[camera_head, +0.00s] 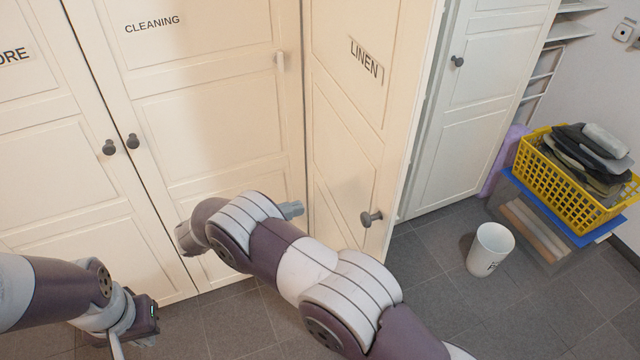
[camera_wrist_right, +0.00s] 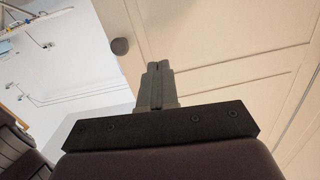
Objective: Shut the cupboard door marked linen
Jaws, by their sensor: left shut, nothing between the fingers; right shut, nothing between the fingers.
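The cupboard door marked LINEN (camera_head: 345,110) stands open at an angle. Its labelled face shows, and its free edge is on the right. Its dark round knob (camera_head: 370,218) is low near that edge. My right arm crosses in front of the lower door area. A grey tip of my right gripper (camera_head: 292,209) shows past the arm, left of the knob. In the right wrist view the shut, empty fingers (camera_wrist_right: 157,84) are near a cream panelled door with a round knob (camera_wrist_right: 120,46), seemingly the linen one; contact is unclear. My left gripper (camera_head: 117,345) is shut and empty at bottom left.
The cupboard door marked CLEANING (camera_head: 200,110) is shut, beside another shut door on the left. A further shut cupboard door (camera_head: 480,110) stands right of the linen door. A white bin (camera_head: 490,249) and a yellow basket (camera_head: 570,185) of folded things stand at right. Grey floor tiles are clear between.

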